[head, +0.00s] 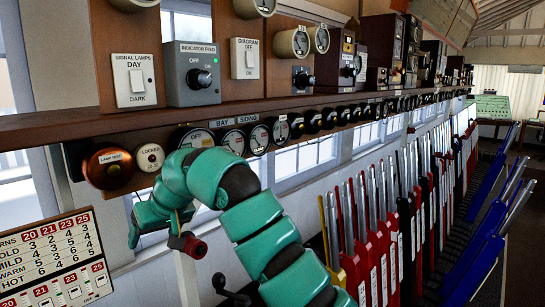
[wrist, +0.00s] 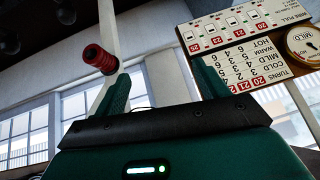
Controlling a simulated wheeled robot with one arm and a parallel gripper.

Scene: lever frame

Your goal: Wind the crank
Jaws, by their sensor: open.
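The crank's red grip (head: 193,246) shows in the head view just right of and below my gripper (head: 158,228), with a dark piece at its left end. In the wrist view the red grip (wrist: 100,60) is at upper left, by the tip of the left finger and outside the space between the fingers. My gripper (wrist: 164,88) is open, with nothing between its fingers. I cannot tell whether the finger touches the grip. The rest of the crank is mostly hidden. A black handle-like part (head: 232,291) shows low in the head view, partly behind my arm.
A card of turns and temperatures (head: 55,262) is at lower left; it shows upside down in the wrist view (wrist: 250,60) beside a round dial (wrist: 304,42). A shelf of instruments (head: 250,106) runs above my arm. A row of levers (head: 385,235) stands to the right.

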